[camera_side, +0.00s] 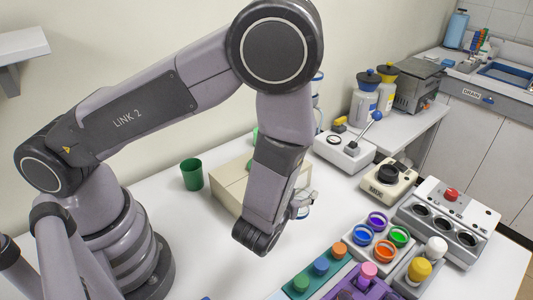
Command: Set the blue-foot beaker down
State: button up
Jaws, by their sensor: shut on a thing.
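My gripper (300,198) shows only in part at the right side of my wrist, which hides most of it. It is shut on the blue-foot beaker (304,212), a small clear piece with a blue edge low down. The beaker is held beside my wrist, in front of the beige box, and seems to be above the white table. Most of the beaker is hidden, and I cannot tell its exact height or tilt.
A beige box (229,184) and a green cup (192,175) stand behind my wrist. To the right are a white lever device (340,152), a black-knobbed device (388,182), a red-button unit (448,208) and a coloured-ring block (378,236). Bare table (210,245) lies left of my wrist.

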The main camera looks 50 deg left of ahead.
jog(key=w+a+r+m+t+h, duration=0.1)
jog(key=w+a+r+m+h, duration=0.2)
jog(key=w+a+h, duration=0.15)
jog(key=shift+m+h, duration=0.25)
jog(key=shift+m, duration=0.45)
jog(key=shift+w+d+f, duration=0.45)
jog(key=shift+w+f, duration=1.55)
jog(key=shift+w, duration=0.2)
jog(key=shift+w+d+f, duration=0.4)
jog(key=shift+w+f, duration=1.55)
jog(key=shift+w, duration=0.3)
jog(key=shift+w+d+f, duration=0.45)
jog(key=shift+w+f, duration=1.55)
jog(key=shift+w, duration=0.2)
jog(key=shift+f, duration=0.15)
jog(key=o, duration=1.1)
jog(key=shift+o, duration=0.2)
